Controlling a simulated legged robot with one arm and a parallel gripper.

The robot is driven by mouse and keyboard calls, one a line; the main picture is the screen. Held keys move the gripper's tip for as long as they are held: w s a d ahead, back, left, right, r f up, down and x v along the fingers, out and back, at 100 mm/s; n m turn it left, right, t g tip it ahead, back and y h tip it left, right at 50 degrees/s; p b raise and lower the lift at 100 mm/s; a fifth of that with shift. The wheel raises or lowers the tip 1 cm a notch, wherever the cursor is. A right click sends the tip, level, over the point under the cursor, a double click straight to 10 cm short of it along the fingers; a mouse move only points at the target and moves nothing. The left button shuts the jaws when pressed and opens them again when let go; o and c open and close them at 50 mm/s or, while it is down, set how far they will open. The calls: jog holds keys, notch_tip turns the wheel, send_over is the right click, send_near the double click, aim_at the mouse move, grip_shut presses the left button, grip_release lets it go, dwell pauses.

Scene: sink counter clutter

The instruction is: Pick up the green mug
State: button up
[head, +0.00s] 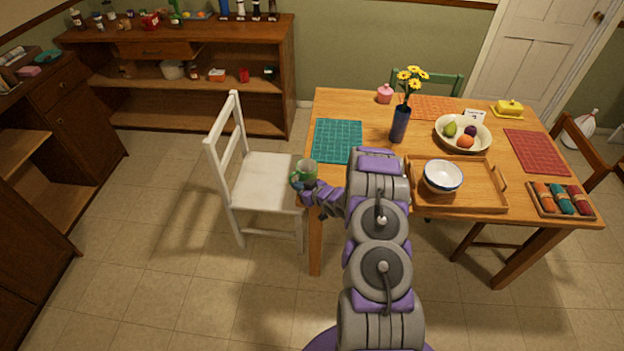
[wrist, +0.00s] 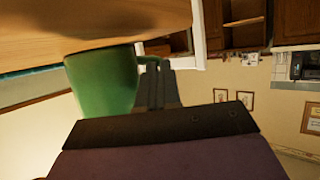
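My gripper (head: 300,181) is at the mug's near left side. In the wrist view the dark fingers of my gripper (wrist: 158,82) are close together at the handle and look shut on it. I cannot tell whether the mug's base touches the tabletop; part of its lower side is hidden.
The wooden table (head: 362,182) carries a teal placemat (head: 338,140), a blue vase (head: 400,124) with yellow flowers, a fruit bowl (head: 450,146) and a tray (head: 475,196) with a white bowl (head: 443,177). A white chair (head: 268,180) stands left of the table. The floor in front is clear.

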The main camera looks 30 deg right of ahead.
jog(key=o, duration=0.4)
jog(key=shift+d, duration=0.5)
jog(key=shift+s+a, duration=0.1)
jog(key=shift+a, duration=0.25)
